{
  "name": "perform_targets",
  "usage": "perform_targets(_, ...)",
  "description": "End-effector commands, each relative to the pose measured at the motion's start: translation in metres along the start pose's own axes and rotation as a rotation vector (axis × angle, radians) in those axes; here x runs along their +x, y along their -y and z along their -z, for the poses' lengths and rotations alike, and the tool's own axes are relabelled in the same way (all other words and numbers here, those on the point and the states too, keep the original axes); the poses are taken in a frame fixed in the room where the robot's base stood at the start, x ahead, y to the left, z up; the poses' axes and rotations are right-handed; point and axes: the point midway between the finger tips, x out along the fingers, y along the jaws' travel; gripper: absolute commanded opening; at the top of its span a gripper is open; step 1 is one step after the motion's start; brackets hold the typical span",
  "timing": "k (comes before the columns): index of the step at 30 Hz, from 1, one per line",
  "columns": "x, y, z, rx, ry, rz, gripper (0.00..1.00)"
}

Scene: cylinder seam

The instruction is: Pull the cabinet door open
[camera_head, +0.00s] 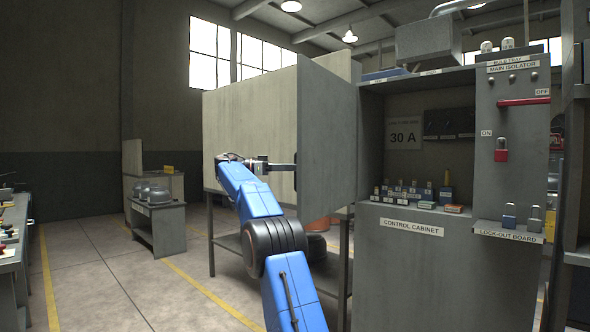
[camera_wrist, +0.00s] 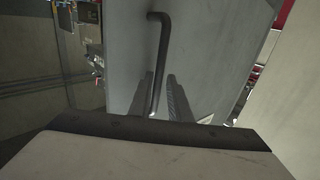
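The cabinet door (camera_head: 327,135) is a grey panel that stands swung wide open at the left of the control cabinet (camera_head: 405,250). The cabinet's inside is exposed. My gripper (camera_head: 292,167) is at the door's outer face in the head view. In the wrist view the door face (camera_wrist: 205,50) carries a dark bar handle (camera_wrist: 160,55). My gripper (camera_wrist: 160,97) shows two fingers with a gap between them. The handle's lower part runs between the fingers, nearer the left one, with space to the right one. The handle is hidden in the head view.
Small fuses (camera_head: 410,192) stand on the cabinet's shelf. A red isolator lever (camera_head: 524,101) and padlocks are at the right. A pale partition (camera_head: 250,135) stands behind my arm. A bench (camera_head: 158,222) is farther left, with clear floor (camera_head: 110,270) before it.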

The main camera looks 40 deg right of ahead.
Motion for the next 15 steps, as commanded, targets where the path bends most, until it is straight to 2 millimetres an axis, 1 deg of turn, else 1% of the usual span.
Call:
perform_targets(5,-0.015,0.000,0.000,0.000,0.000,0.001,0.17)
perform_targets(12,-0.051,0.001,-0.001,0.000,0.000,0.001,0.17)
perform_targets(15,-0.062,0.002,0.000,0.001,-0.001,0.003,0.17)
